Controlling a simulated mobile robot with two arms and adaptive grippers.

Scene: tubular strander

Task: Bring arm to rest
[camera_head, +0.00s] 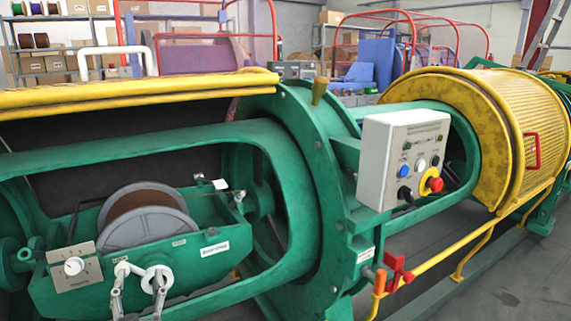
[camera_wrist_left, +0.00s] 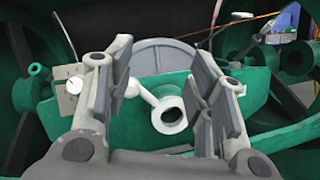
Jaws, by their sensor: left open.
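My left gripper (camera_head: 139,292) shows at the bottom left of the head view, in front of the green cradle (camera_head: 215,262). It also shows in the left wrist view (camera_wrist_left: 160,82), with its grey fingers spread apart. A pale lever (camera_wrist_left: 168,115) with a round, ring-like end shows between the fingers, with a gap on both sides in that view. Whether any finger touches it is hard to tell. In the head view the lever is partly mixed with the fingers. My right gripper is not in view.
The cradle holds a grey-flanged spool (camera_head: 148,216) with brown wire and a dial box (camera_head: 74,267). A green ring frame (camera_head: 305,165) surrounds its right end. A control box (camera_head: 402,160), yellow guards (camera_head: 505,130) and a yellow rail (camera_head: 460,250) stand to the right.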

